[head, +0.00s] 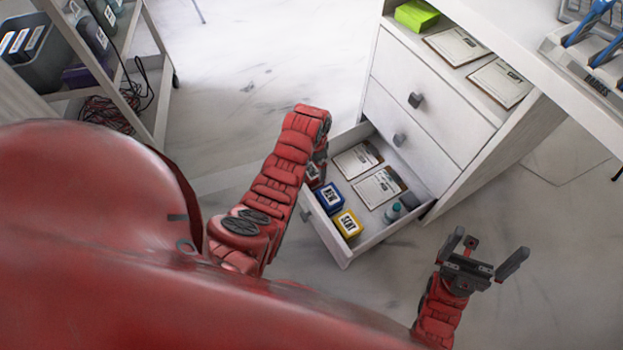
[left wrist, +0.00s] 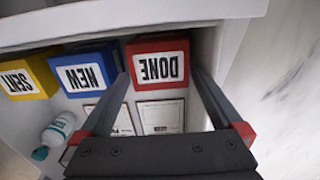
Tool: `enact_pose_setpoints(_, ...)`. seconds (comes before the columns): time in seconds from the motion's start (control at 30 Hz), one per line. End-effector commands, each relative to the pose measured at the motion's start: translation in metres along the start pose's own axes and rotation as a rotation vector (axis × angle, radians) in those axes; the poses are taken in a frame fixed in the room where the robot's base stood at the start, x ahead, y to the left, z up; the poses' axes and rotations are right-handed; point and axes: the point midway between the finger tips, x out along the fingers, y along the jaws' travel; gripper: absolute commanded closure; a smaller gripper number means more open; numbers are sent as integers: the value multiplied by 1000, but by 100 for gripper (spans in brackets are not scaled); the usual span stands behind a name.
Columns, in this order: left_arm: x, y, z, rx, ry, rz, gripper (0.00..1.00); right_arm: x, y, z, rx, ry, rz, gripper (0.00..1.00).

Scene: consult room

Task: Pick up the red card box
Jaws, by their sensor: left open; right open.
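The red card box (left wrist: 158,46), labelled DONE, sits in the open bottom drawer (head: 347,250), beside the blue NEW box (left wrist: 84,72). In the head view the red card box (head: 312,177) is mostly hidden by my left arm. My left gripper (left wrist: 160,78) is open above the drawer, its fingers pointing towards the red box, one on each side of it in the picture. I cannot tell whether they touch it. The left gripper (head: 321,150) is partly hidden in the head view. My right gripper (head: 487,247) is open and empty, right of the drawer.
The drawer also holds a yellow SENT box (head: 348,224), a small bottle (head: 392,212) and clipboards (head: 379,188). The upper drawers (head: 420,95) are shut above it. A shelf cart (head: 150,100) stands at the left. The floor right of the drawer is clear.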

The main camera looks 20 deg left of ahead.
Motion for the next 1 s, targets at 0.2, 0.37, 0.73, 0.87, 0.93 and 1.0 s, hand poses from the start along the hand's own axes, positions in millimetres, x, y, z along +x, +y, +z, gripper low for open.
enact_pose_setpoints(0.2,2,0,0,0,0,0,0,0,0,0,-1,2,-2,0)
enact_pose_setpoints(0.37,2,0,0,0,-1,0,0,0,0,0,-1,2,-2,0)
enact_pose_setpoints(0.73,4,0,0,0,-1,1,42,1,0,0,-1,2,-2,0)
enact_pose_setpoints(0.87,4,0,0,0,-1,1,66,1,0,0,-1,2,-2,0)
enact_pose_setpoints(0.93,4,0,0,0,0,0,78,1,0,0,-1,3,-2,0)
enact_pose_setpoints(1.0,4,0,0,0,0,1,91,1,0,0,-1,2,-2,0)
